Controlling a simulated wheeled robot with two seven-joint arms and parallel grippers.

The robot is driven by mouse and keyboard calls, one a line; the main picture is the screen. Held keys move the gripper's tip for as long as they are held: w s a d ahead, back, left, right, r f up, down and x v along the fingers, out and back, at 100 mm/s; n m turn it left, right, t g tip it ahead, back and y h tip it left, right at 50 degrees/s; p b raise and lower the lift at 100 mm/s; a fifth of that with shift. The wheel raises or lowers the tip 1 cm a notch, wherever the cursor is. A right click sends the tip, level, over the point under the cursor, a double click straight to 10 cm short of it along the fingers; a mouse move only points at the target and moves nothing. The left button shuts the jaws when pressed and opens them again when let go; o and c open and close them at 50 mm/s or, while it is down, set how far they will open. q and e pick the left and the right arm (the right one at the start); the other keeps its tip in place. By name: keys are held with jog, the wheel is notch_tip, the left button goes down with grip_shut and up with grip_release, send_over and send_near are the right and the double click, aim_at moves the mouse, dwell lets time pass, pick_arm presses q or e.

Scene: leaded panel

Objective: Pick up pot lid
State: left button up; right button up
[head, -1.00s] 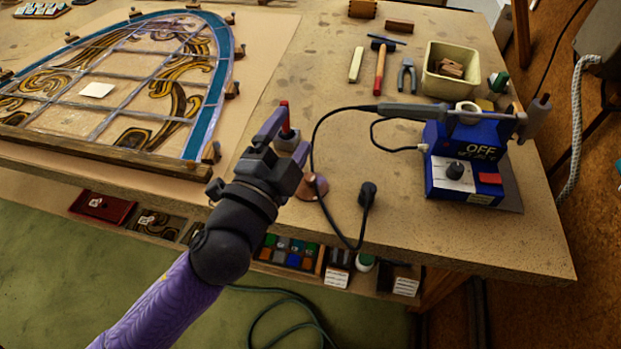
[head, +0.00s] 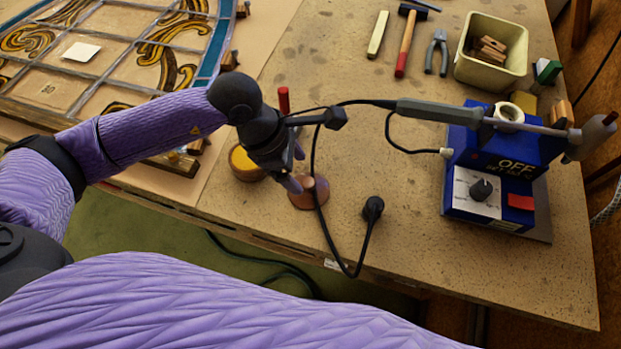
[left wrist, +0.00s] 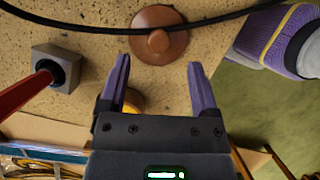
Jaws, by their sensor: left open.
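The pot lid, a copper-brown disc with a round knob, lies on the bench in the head view (head: 314,190). It also shows in the left wrist view (left wrist: 172,52), just beyond the fingertips, with a black cable crossing its far part. My left gripper (head: 294,168) is open and empty, tilted down beside the lid. In the left wrist view its two purple fingers (left wrist: 158,64) point toward the lid with the knob roughly centred between them. A round pot with yellow contents (head: 244,164) stands left of the lid, partly hidden by the gripper. My right gripper is out of view.
A red-handled tool (head: 284,100) stands in a grey block (left wrist: 55,66) near my left gripper. The leaded panel (head: 110,50) lies left.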

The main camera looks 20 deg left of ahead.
aim_at(307, 182)
pick_arm(q)
jog(key=x, duration=0.5)
jog(key=shift+f+b, duration=0.35)
jog(key=shift+b, duration=0.05)
grip_shut()
